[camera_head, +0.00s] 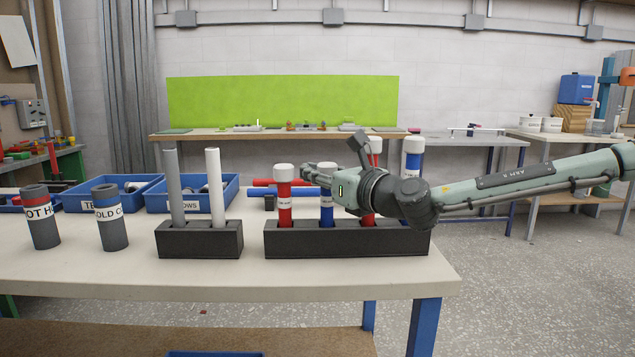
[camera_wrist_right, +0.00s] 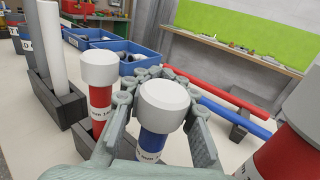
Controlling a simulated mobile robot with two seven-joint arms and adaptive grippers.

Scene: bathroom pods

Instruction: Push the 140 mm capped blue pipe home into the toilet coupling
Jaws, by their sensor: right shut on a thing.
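A blue pipe (camera_head: 326,212) with a white cap stands upright in a long black rack (camera_head: 345,242) on the workbench. A taller capped blue pipe (camera_head: 412,160) stands at the rack's right end. The toilet coupling is not in view, and neither is my left gripper.
Red capped pipes (camera_head: 283,190) stand on both sides of the held one, close to my gripper. A smaller black rack (camera_head: 200,240) holds a grey and a white pipe. Blue bins (camera_head: 98,193) and loose red and blue pipes (camera_wrist_right: 232,118) lie behind. The bench front is clear.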

